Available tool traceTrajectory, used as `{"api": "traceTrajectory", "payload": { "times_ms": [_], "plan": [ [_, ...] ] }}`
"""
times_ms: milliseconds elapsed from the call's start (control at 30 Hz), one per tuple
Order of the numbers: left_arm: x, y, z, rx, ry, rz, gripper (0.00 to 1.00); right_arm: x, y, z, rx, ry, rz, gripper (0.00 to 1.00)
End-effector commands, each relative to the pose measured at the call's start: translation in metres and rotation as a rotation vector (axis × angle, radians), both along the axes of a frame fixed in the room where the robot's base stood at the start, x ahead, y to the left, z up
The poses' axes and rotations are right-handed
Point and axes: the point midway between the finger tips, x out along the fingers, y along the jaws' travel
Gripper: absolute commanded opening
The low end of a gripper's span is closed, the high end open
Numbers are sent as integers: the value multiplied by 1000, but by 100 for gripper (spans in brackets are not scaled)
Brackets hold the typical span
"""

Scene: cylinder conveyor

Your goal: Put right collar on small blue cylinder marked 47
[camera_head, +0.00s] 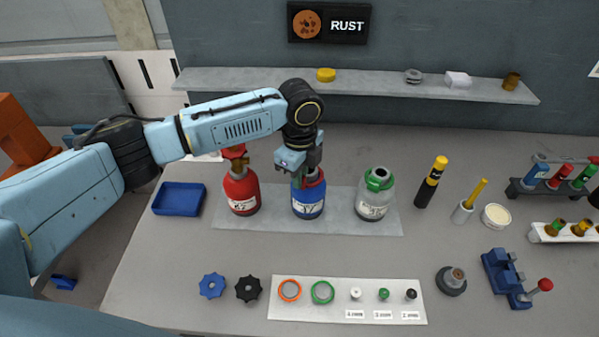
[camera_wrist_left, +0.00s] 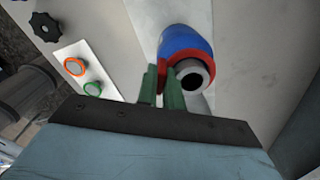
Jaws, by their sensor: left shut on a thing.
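The small blue cylinder (camera_head: 308,204) stands upright on the grey mat between the red and grey ones; its white label is too small to read surely. A red collar (camera_head: 316,181) sits around its neck, and in the left wrist view the red collar (camera_wrist_left: 190,56) rings the grey neck above the blue body (camera_wrist_left: 183,38). My left gripper (camera_head: 304,181) reaches down at the cylinder's top. Its green fingers (camera_wrist_left: 161,72) are shut on the red collar's edge. An orange ring (camera_head: 289,299) and a green ring (camera_head: 322,302) lie on the white board. My right gripper is out of view.
A red cylinder (camera_head: 242,190) stands close left, and a grey cylinder (camera_head: 373,204) with a green collar (camera_head: 379,179) stands right. A blue tray (camera_head: 179,212) is at left. A shelf (camera_head: 380,83) runs behind. The table between mat and board is clear.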

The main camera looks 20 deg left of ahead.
Motion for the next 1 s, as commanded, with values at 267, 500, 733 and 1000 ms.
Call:
{"api": "traceTrajectory", "payload": {
  "times_ms": [267, 500, 733, 1000],
  "plan": [
    [0, 0, -1, 0, -1, 0, 34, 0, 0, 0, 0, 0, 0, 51],
    [0, 0, -1, 0, -2, 1, 34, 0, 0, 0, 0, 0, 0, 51],
    [1, 0, -1, 0, -2, 0, 34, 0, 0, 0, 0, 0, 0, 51],
    [0, 0, 6, -1, -2, 0, 34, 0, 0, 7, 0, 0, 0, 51]
  ]
}}
